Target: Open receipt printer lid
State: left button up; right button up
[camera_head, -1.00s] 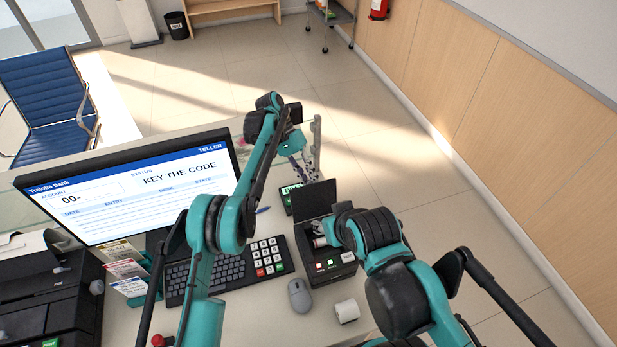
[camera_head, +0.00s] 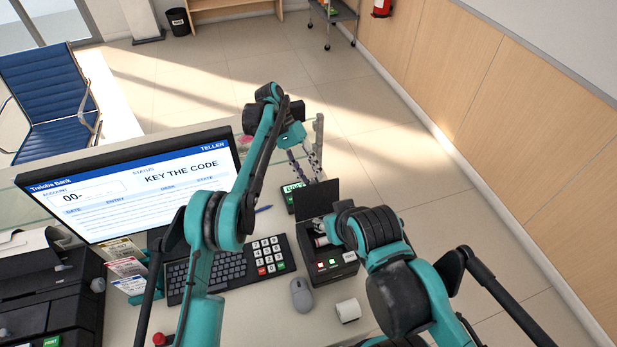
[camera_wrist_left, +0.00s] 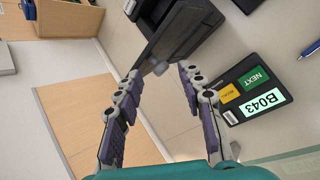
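The black receipt printer (camera_head: 343,270) stands on the counter. Its lid (camera_head: 316,201) is raised nearly upright at the back. In the left wrist view the lid (camera_wrist_left: 172,38) is a dark panel beyond the fingertips, its near edge about in line with the gap. My left gripper (camera_head: 309,172) is behind and just above the lid in the head view. Its two fingers are apart in the left wrist view (camera_wrist_left: 160,78), with nothing clasped between them. My right arm reaches the printer's open bay from the right.
A keypad keyboard (camera_head: 235,270), a mouse (camera_head: 300,296) and a white paper roll (camera_head: 347,310) are in front and left. The monitor (camera_head: 130,190) is at left. A ticket display reading B043 (camera_wrist_left: 262,106) sits close to my left fingers.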

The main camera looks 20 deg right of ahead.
pick_arm(q)
notch_tip(320, 180, up, 7)
jog(key=shift+r, duration=0.2)
jog(key=shift+a+f, duration=0.1)
dwell(0.5)
